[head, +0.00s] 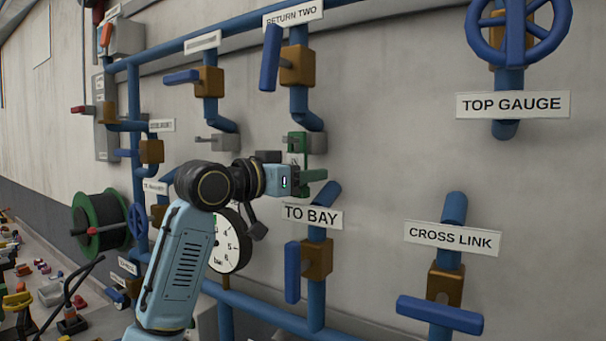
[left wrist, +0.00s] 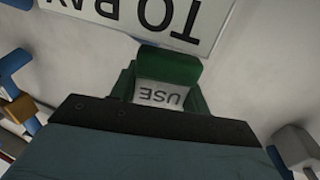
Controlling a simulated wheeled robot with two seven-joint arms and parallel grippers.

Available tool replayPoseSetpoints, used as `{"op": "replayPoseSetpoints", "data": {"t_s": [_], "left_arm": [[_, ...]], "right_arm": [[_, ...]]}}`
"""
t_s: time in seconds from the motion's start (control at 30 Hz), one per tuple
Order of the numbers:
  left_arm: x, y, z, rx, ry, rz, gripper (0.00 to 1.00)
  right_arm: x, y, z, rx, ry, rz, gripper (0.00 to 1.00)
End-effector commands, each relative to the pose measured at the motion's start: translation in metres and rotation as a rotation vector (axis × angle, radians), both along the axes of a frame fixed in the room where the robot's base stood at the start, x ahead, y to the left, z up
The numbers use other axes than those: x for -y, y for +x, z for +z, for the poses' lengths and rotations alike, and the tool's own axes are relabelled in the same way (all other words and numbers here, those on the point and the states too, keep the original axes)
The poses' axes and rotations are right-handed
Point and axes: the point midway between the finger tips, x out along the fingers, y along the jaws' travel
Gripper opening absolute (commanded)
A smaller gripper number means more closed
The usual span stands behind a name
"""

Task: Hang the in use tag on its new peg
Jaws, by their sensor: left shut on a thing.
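My left gripper (head: 311,181) is shut on the in use tag in front of the wall, just above the TO BAY sign. In the left wrist view the tag's white face (left wrist: 160,97) shows the word USE upside down, with green around it. In the head view a green upper part (head: 298,141) of the tag rises above the jaws. It overlaps a small grey peg block (head: 317,143) on the wall. I cannot tell whether it is around the peg or in front of it. My right gripper is not in view.
A similar grey peg block (head: 224,145) sits to the left. The TO BAY sign (head: 312,216) and its valve (head: 317,259) are just below the gripper. A round gauge (head: 232,243) is behind my arm.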

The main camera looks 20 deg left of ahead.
Motion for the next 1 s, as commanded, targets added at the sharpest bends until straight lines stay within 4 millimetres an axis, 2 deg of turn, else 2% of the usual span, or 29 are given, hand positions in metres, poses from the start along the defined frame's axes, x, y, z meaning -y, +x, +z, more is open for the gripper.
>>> {"op": "replayPoseSetpoints", "data": {"t_s": [0.03,0.07,0.23,0.5,0.63,0.77,1.0], "left_arm": [[0.000,0.000,0.000,0.000,0.000,0.000,0.25],[0.000,0.000,0.000,0.000,0.000,0.000,0.49],[0.000,0.000,0.000,0.000,0.000,0.000,0.71],[0.000,0.000,0.000,0.000,0.000,0.000,0.72],[-0.005,-0.008,0.000,0.003,0.001,0.003,0.72],[-0.013,-0.028,-0.002,0.004,0.005,0.004,0.72],[-0.034,-0.079,-0.003,0.003,0.004,0.004,0.72]], "right_arm": [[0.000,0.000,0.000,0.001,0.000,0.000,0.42],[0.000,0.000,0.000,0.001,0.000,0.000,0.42],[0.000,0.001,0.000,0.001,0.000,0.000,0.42],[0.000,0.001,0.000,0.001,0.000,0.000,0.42],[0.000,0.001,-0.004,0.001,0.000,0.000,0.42],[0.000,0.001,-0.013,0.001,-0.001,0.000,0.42],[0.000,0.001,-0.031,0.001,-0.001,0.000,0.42]]}}
